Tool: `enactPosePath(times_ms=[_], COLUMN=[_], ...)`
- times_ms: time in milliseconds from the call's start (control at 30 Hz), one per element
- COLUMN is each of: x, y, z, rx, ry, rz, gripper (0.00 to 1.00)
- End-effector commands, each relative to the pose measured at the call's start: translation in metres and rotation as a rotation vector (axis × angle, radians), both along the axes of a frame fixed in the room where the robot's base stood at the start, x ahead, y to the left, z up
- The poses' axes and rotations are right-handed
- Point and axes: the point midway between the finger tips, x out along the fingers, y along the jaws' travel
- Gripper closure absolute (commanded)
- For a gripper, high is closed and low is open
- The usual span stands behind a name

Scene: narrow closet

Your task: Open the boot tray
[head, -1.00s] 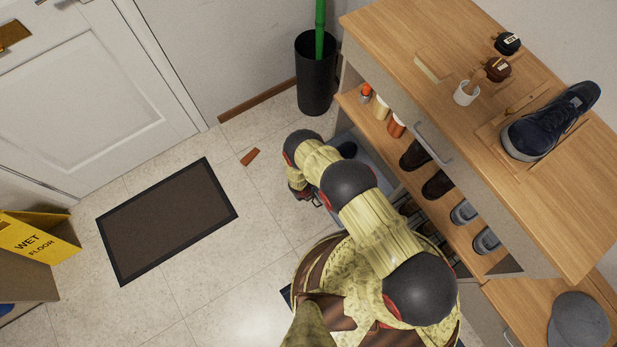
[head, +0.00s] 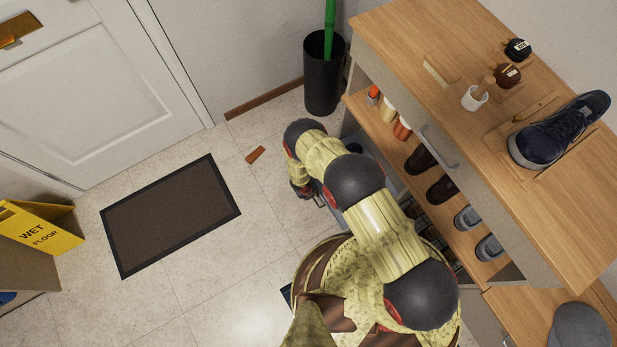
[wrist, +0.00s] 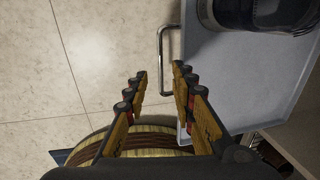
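The boot tray (wrist: 235,75) is a pale grey tray with a raised rim and a metal bar handle (wrist: 163,60) on its left side in the wrist view. A dark boot (wrist: 275,12) stands on it. In the head view part of the tray (head: 385,162) shows low under the shelf unit, mostly hidden by my arm. My gripper (wrist: 160,73) is open in the wrist view, with the handle appearing between its fingertips. I cannot tell whether a finger touches it. In the head view my gripper is small and partly hidden behind my wrist.
The shoe bench (head: 410,50) with shoes on its shelf stands at the right. A black bin (head: 322,85) is at the back. The floor between mat and bench is mostly clear.

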Motion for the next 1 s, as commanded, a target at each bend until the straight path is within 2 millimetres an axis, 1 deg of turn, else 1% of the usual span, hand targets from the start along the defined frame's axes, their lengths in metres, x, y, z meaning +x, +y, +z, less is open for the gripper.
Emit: enactPosePath(times_ms=[33, 300, 500, 667, 1000], x=[0.000, -0.005, -0.007, -0.008, -0.008], y=[0.002, 0.007, 0.010, 0.010, 0.010], z=[0.008, 0.044, 0.063, 0.068, 0.069], rx=[0.000, 0.000, -0.001, -0.001, -0.001], ry=[-0.001, 0.000, 0.001, 0.002, 0.002], rz=[0.001, 0.002, 0.001, 0.000, 0.000], gripper=[0.74, 0.74, 0.74, 0.74, 0.74])
